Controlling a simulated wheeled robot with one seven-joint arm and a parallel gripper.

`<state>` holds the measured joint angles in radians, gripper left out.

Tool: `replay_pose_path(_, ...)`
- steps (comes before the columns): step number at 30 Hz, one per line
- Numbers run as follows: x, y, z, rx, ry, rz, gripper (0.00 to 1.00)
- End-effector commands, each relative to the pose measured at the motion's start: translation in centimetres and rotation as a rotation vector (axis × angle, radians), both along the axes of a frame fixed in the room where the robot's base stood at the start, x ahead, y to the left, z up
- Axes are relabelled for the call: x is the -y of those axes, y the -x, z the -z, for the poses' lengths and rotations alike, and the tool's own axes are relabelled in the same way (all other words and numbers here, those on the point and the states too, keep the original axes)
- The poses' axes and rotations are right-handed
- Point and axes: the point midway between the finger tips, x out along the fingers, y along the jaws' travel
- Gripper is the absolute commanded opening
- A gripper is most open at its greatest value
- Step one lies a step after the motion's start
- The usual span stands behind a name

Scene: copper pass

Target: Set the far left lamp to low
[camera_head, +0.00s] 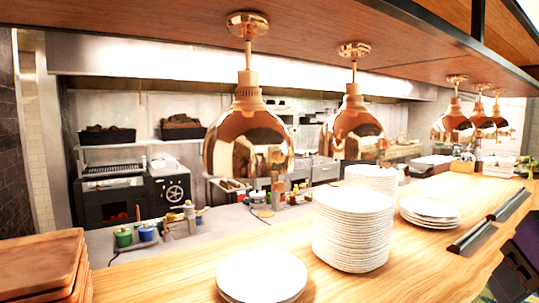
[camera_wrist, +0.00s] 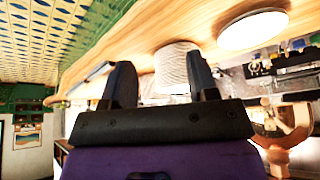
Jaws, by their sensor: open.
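The far left lamp (camera_head: 248,140) is a polished copper dome hanging on a thin stem from the wooden canopy, largest and nearest in the head view. It hangs over the counter, and no setting control on it can be made out. Part of a copper lamp (camera_wrist: 283,125) shows at the lower right of the wrist view; which lamp it is I cannot tell. My gripper (camera_wrist: 162,82) is open, with two dark fingers apart and nothing between them. Dark and purple parts of my arm show at the lower right of the head view, well apart from the far left lamp.
A second copper lamp (camera_head: 354,132) hangs just right, with several more beyond. Under them on the wooden counter (camera_head: 410,245) stand a tall plate stack (camera_head: 352,235), a low plate pile (camera_head: 262,275) and more plates (camera_head: 430,212). Wooden boards (camera_head: 42,265) lie at the left.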

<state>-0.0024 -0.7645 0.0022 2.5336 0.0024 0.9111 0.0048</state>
Motion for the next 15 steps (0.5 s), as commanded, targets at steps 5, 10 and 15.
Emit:
replay_pose_path(5, 0.0, -0.3, 0.0, 0.006, 0.001, -0.002, 0.54)
replay_pose_path(10, -0.6, -3.7, 0.0, 0.09, 0.016, -0.029, 0.54)
replay_pose_path(15, -2.5, -10.2, 0.0, 0.271, 0.033, -0.094, 0.54)
